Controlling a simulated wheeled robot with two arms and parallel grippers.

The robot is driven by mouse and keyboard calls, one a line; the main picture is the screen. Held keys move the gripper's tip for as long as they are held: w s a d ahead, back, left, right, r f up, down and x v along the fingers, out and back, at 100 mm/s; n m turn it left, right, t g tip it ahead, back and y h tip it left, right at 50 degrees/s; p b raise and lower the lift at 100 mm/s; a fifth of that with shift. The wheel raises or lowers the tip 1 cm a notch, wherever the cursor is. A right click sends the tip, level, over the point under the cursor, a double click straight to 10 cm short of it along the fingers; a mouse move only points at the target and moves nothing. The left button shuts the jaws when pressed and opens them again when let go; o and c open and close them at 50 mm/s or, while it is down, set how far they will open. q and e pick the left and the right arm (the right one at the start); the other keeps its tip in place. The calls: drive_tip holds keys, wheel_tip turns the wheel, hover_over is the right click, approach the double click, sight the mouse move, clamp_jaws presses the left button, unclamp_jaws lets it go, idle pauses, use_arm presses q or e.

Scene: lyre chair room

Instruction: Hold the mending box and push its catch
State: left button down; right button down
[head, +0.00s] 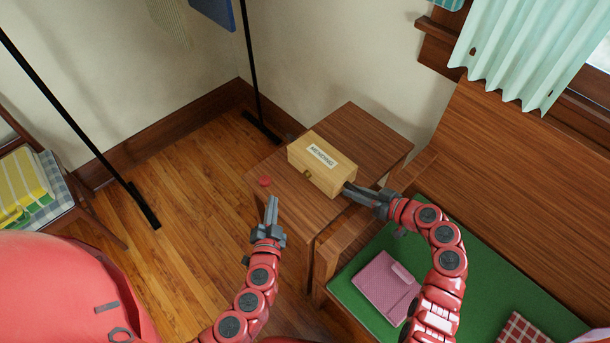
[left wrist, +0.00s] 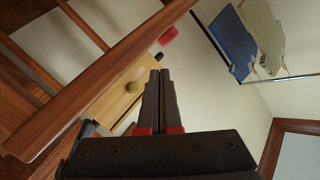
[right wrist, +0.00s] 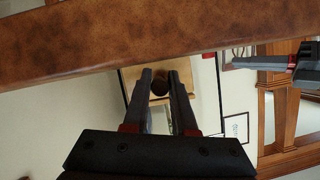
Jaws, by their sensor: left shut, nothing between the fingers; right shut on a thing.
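The mending box (head: 335,177), pale wood with a white label, sits on the small wooden table (head: 363,122). A small round brown catch (head: 307,173) is on its near long side; the left wrist view shows it as an olive knob (left wrist: 131,87). My right gripper (head: 347,188) is at the box's right end. Its fingers (right wrist: 160,80) are shut on a dark round part at that end, before the box's tan face (right wrist: 184,68). My left gripper (head: 273,199) is shut and empty, near the table's left edge, apart from the box and its catch.
A small red object (head: 265,181) lies at the table's left edge. A bench with a green cushion (head: 459,285) and a pink book-like item (head: 386,286) stands at right. A black-legged stand (head: 130,185) and a chair are left.

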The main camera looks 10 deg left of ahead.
sight(297, 194)
use_arm(q)
drive_tip(key=shift+w+d, duration=0.1)
drive_tip(key=shift+w+d, duration=0.85)
drive_tip(key=shift+w, duration=0.3)
drive_tip(key=shift+w+d, duration=0.85)
drive_tip(key=shift+w, duration=0.25)
drive_tip(key=shift+w+d, duration=0.85)
drive_tip(key=shift+w, duration=0.3)
drive_tip(key=shift+w+d, duration=0.3)
drive_tip(key=shift+w, duration=0.05)
drive_tip(key=shift+w+d, duration=0.35)
drive_tip(key=shift+w, duration=0.15)
idle(0.3)
drive_tip(key=shift+s, duration=0.15)
drive_tip(key=shift+s+a, duration=0.65)
drive_tip(key=shift+s, duration=0.05)
